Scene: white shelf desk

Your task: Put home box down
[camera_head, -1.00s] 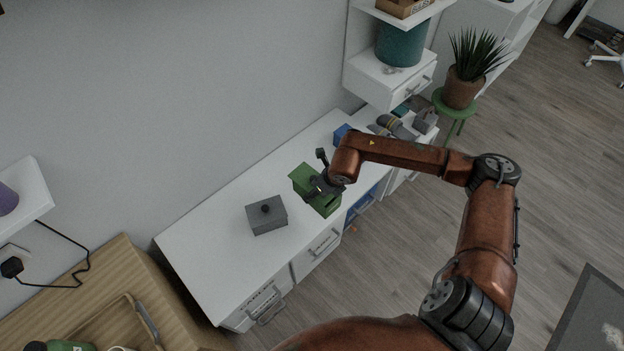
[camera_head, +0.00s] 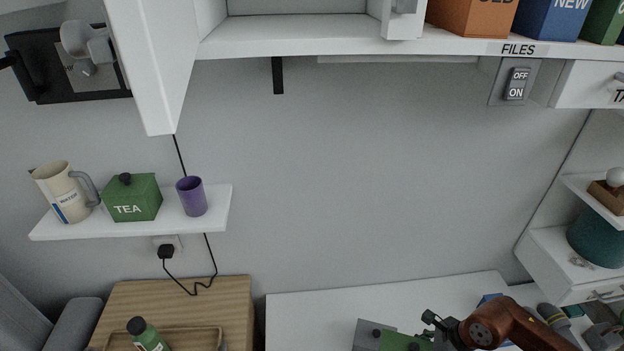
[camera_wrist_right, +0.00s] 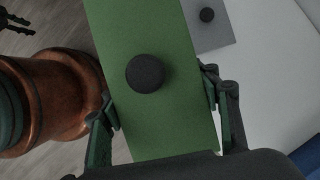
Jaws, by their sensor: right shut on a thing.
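The green box (camera_wrist_right: 150,110) with a round black knob on its lid fills the middle of the right wrist view. My right gripper (camera_wrist_right: 167,112) is shut on it, one finger on each side. In the head view the green box (camera_head: 398,342) is cut off by the bottom edge, with my right gripper (camera_head: 430,332) at its right end. No label on this box shows. Whether its base touches the white desk (camera_head: 310,310) is hidden. A dark, finger-like shape at the upper left of the right wrist view looks like my left gripper (camera_wrist_right: 14,22); its opening is unclear.
A grey box (camera_head: 366,334) with a black knob stands on the desk just left of the green box. A blue item (camera_head: 488,298) lies behind my right arm. The desk's left part is clear. Above are a wall shelf with a green TEA box (camera_head: 132,200) and the FILES shelf (camera_head: 330,40).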

